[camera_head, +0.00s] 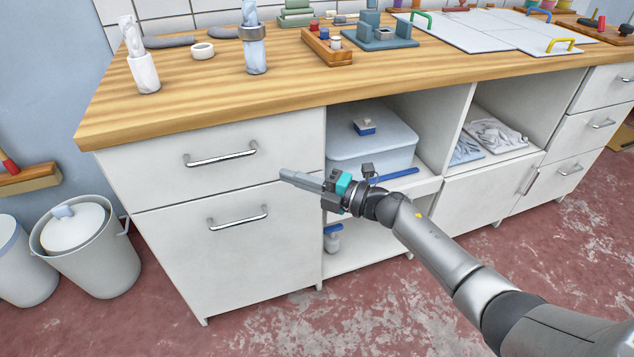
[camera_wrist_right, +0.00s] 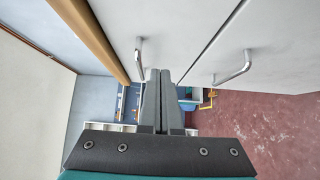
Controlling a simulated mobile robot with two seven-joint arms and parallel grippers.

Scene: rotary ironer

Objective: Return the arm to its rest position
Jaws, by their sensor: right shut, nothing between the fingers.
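My right gripper (camera_head: 300,181) reaches in from the lower right of the head view, in front of the white drawer cabinet. Its fingers are shut and empty, pointing left, near the right end of the drawer fronts. In the right wrist view the two grey fingers (camera_wrist_right: 164,88) lie together with nothing between them. The upper drawer handle (camera_head: 221,156) and the lower drawer handle (camera_head: 238,219) are to the left of the fingertips, and both drawers look closed. My left gripper is not in view.
The wooden worktop (camera_head: 200,95) overhangs the drawers above the gripper. A lidded container (camera_head: 372,150) sits in the open compartment behind my wrist. Folded cloths (camera_head: 495,137) lie in the bay to the right. A grey bin (camera_head: 95,255) stands at left; the red floor in front is clear.

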